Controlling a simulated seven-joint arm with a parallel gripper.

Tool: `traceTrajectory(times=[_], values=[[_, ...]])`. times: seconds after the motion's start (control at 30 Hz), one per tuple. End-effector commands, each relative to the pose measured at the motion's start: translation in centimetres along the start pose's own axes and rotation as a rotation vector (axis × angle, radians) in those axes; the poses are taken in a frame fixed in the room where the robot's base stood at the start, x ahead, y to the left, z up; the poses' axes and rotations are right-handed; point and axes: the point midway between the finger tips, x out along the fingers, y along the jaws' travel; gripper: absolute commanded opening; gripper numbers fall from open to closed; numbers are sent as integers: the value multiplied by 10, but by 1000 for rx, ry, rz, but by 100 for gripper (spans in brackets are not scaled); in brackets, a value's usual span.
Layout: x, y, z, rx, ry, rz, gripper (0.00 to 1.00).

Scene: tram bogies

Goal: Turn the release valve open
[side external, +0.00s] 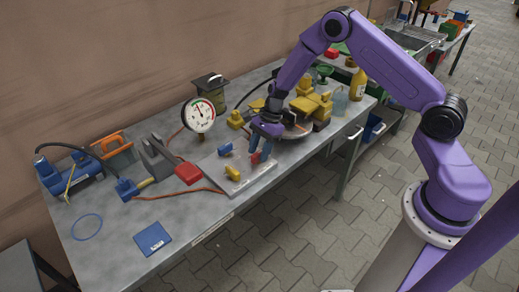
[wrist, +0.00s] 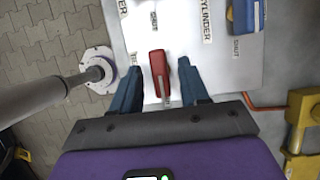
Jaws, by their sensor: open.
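A white valve panel (side external: 213,171) lies on the grey bench with blue (side external: 226,149), yellow (side external: 233,172) and red (side external: 255,158) handles on it. My gripper (side external: 261,152) is at the panel's right end, by the red handle. In the wrist view my gripper (wrist: 158,78) is open, with one blue finger on each side of the red handle (wrist: 159,74). Gaps show on both sides of that handle. The blue handle (wrist: 244,15) is at the upper right. Printed labels on the panel (wrist: 180,48) include "CYLINDER" and "SHUT". I cannot tell which handle is the release valve.
A pressure gauge (side external: 199,115) stands behind the panel. Yellow fittings (side external: 305,103) stand close to my gripper at the right; a yellow part (wrist: 303,115) shows in the wrist view. A red-orange hose (wrist: 265,107) runs beside the panel.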

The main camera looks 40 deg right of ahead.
Motion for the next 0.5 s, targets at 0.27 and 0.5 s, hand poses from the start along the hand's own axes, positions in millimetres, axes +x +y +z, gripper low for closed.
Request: traceTrajectory(times=[0.27, 0.5], values=[[0, 0, 0, 0, 0, 0, 2], [0, 0, 0, -5, 0, 2, 0]])
